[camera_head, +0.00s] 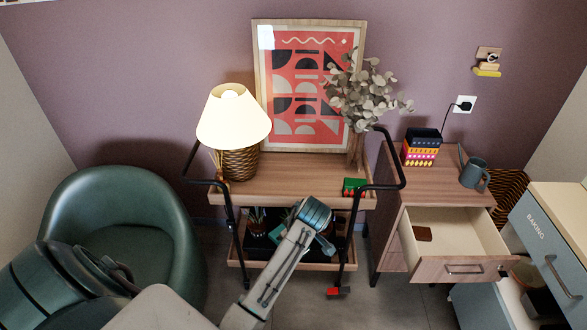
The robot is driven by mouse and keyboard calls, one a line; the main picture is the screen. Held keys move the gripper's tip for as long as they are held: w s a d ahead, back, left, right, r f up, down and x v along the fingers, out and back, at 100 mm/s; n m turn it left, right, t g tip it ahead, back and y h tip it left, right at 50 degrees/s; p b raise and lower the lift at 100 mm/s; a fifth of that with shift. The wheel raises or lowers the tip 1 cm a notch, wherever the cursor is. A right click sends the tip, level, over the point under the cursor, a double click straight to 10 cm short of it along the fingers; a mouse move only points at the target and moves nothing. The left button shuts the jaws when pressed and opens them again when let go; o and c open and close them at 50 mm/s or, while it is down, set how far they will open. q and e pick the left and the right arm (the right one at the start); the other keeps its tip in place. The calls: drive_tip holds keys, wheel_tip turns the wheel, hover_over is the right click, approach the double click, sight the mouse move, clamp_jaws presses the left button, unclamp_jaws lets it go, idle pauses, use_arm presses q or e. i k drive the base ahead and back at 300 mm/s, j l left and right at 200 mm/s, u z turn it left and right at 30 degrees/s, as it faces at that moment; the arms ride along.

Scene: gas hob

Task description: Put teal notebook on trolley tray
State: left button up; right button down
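The wooden trolley (290,180) with black handles stands against the wall in the middle. Its lower tray (311,266) is partly hidden behind one of my arm links, which has a teal joint in front of the trolley. No gripper fingers of mine can be made out, so I cannot see whether either gripper holds anything.
The trolley top holds a lit lamp (233,118), a framed print (306,85), a leafy vase (356,148) and a small green-red box (354,187). A green armchair (127,225) stands left. At right, a cabinet's drawer (462,270) is pulled open, jutting forward.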

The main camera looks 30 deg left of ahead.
sight(292, 177)
drive_tip(key=i+j, duration=1.05)
drive_tip(key=i, duration=0.05)
